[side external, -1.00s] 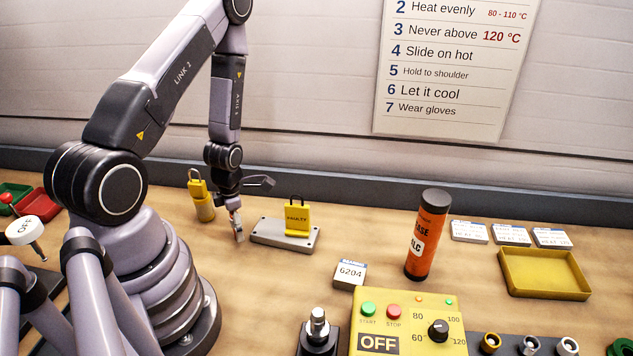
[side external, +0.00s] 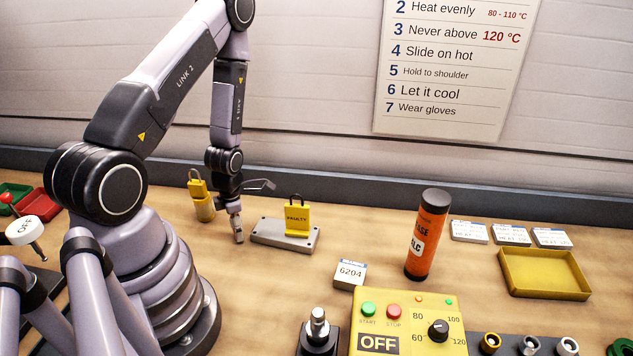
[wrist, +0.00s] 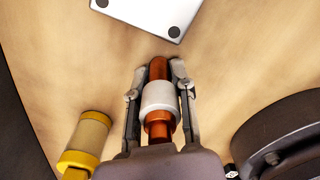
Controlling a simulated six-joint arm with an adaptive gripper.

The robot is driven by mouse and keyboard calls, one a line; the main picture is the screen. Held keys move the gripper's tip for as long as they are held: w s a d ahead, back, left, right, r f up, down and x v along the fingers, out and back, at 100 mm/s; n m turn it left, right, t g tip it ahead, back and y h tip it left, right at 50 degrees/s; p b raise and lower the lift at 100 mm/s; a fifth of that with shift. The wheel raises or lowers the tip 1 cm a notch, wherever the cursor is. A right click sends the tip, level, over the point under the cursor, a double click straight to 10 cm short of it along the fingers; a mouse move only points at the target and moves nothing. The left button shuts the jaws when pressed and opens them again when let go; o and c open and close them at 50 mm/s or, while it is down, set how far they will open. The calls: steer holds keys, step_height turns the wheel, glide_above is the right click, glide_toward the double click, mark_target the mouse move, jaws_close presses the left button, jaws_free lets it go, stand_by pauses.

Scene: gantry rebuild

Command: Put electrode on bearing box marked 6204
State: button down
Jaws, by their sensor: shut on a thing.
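My gripper (side external: 237,226) is low over the bench just left of the grey plate. In the wrist view its two fingers (wrist: 159,72) are shut on the electrode (wrist: 159,97), a copper-coloured rod with a white collar, lying lengthwise between them. In the side view the electrode is too small to make out clearly. The bearing box marked 6204 (side external: 350,274) is a small white and blue box on the bench, to the right of and nearer the camera than my gripper. Its top looks clear.
An orange grease tube (side external: 427,236) stands upright right of the box. A yellow control box (side external: 405,330) is in front. A yellow tray (side external: 545,291) lies far right.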

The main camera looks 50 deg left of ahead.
steer(key=shift+r, duration=0.1)
step_height(320, 180, up, 16)
steer(key=m, duration=0.9)
glide_toward(351, 271)
step_height(351, 271, down, 6)
steer(key=shift+s+f, duration=0.1)
steer(key=shift+f, duration=0.25)
steer(key=shift+f, duration=0.15)
steer(key=c, duration=0.9)
jaws_free()
steer(key=shift+c, duration=0.2)
